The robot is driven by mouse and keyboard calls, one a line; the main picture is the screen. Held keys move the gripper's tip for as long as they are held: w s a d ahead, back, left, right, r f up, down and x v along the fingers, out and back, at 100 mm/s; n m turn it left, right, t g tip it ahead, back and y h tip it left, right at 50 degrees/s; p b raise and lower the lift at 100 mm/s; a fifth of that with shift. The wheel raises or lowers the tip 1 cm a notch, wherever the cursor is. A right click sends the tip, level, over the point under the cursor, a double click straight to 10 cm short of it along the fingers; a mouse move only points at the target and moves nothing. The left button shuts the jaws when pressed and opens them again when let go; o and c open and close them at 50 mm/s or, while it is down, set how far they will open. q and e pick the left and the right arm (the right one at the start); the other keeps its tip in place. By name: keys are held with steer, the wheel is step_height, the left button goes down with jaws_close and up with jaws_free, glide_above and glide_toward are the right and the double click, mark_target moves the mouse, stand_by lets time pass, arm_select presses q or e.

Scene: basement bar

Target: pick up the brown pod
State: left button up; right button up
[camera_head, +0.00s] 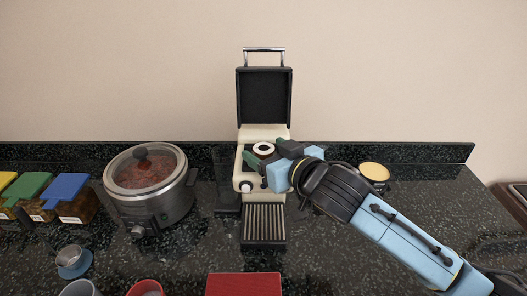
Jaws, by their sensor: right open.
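A small round piece with a pale rim and a dark brown centre (264,149), which looks like the brown pod, sits at the top of the cream coffee machine (245,178). The machine's black lid (264,97) stands open behind it. My right gripper (265,153) reaches in from the right over the machine. Its fingers are open, one at the front left of the round piece and one at its back right. I cannot tell whether they touch it. The gripper hides part of the machine's top. My left gripper is not in view.
A silver slow cooker (147,190) stands left of the machine. Containers with yellow, green and blue (64,188) lids are at far left. A gold-topped round item (374,172) is behind my right arm. A red block (244,285) and cups are in front. The right counter is mostly clear.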

steer(key=shift+w+a, duration=0.1)
steer(key=shift+w, duration=0.1)
steer(key=c, duration=1.1)
